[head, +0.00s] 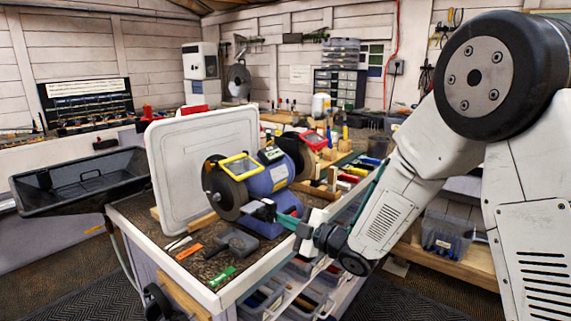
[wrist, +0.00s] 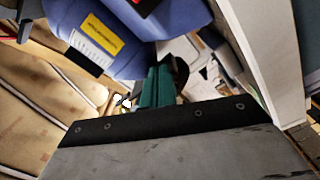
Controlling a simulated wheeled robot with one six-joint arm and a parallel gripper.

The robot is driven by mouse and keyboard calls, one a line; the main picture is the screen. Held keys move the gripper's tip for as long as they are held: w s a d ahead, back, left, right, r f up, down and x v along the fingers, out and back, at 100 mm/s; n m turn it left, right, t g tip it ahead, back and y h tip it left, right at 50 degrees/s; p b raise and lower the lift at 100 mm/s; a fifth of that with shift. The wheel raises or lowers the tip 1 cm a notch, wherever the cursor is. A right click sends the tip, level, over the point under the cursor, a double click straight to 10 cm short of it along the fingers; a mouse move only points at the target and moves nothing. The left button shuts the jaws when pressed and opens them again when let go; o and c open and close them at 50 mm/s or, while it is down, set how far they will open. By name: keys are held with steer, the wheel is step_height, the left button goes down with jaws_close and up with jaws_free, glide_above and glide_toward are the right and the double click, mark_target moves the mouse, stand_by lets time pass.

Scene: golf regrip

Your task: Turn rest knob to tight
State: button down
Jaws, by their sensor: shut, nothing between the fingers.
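The blue bench grinder (head: 268,182) stands on the bench, with a dark wheel (head: 224,188) at its near left end. The dark tool rest (head: 262,209) sits in front of that wheel. My gripper (head: 280,217) has teal fingers, shut and empty, with the tips close to the rest. Whether they touch it I cannot tell. In the wrist view the teal fingers (wrist: 155,86) point toward the blue grinder body (wrist: 125,45). A dark rounded part (wrist: 180,72) shows beside the fingertips; I cannot tell whether it is the rest knob. The knob and its setting are not clearly visible.
A white board or lid (head: 205,160) stands upright behind the grinder. A dark block-like tool (head: 236,241), an orange piece (head: 189,251) and a green piece (head: 222,275) lie on the bench's front corner. A black tray (head: 80,182) is at the left. Bins fill the shelf below.

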steer(key=shift+s+a+f, duration=0.15)
steer(key=shift+s+f, duration=0.05)
stand_by(0.6)
steer(key=shift+w+f, duration=0.15)
steer(key=v, duration=0.6)
steer(key=shift+d, duration=0.25)
steer(key=shift+w+f, duration=0.1)
steer(key=shift+w, duration=0.05)
steer(key=x, duration=0.6)
steer(key=shift+r, duration=0.3)
stand_by(0.3)
